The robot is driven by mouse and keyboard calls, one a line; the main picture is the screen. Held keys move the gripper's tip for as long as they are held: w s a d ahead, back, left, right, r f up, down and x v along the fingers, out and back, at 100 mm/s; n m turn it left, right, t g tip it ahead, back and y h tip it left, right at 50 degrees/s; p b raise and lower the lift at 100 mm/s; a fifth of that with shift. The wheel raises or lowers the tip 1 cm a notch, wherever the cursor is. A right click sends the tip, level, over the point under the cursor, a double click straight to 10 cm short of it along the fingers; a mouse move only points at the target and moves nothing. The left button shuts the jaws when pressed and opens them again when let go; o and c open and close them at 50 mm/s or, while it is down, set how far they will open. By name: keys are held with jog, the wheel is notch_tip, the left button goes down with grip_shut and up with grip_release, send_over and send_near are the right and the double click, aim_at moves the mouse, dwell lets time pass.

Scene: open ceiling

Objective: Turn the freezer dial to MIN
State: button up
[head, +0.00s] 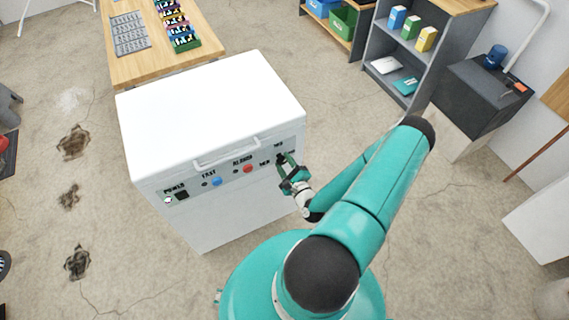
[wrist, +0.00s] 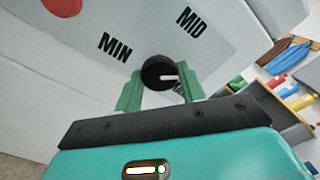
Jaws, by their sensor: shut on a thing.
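The white freezer (head: 215,100) stands in front of me, with a control strip along its front face. My gripper (head: 287,168) is at the right end of that strip. In the wrist view the black round dial (wrist: 154,73) sits between the two green fingers of my gripper (wrist: 160,85), which are shut on it. The dial's white pointer line points right in this view, away from the MIN label (wrist: 115,46) and below the MID label (wrist: 190,20). A third label beside the right finger is mostly hidden.
The strip also has a red button (head: 248,169), a blue button (head: 217,181) and a black power switch (head: 182,195). A handle (head: 227,152) juts from the lid's front edge. A wooden table (head: 160,50) stands behind, and a grey shelf (head: 405,60) at the back right.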

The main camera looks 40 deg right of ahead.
jog(key=n, duration=0.4)
jog(key=shift+n, duration=0.3)
jog(key=n, duration=0.3)
jog(key=shift+n, duration=0.4)
jog(key=n, duration=0.4)
jog(key=shift+r, duration=0.1)
jog(key=n, duration=1.1)
jog(key=shift+a, duration=0.1)
jog(key=n, duration=0.6)
jog(key=shift+n, duration=0.3)
jog(key=o, duration=1)
jog(key=shift+c, duration=0.2)
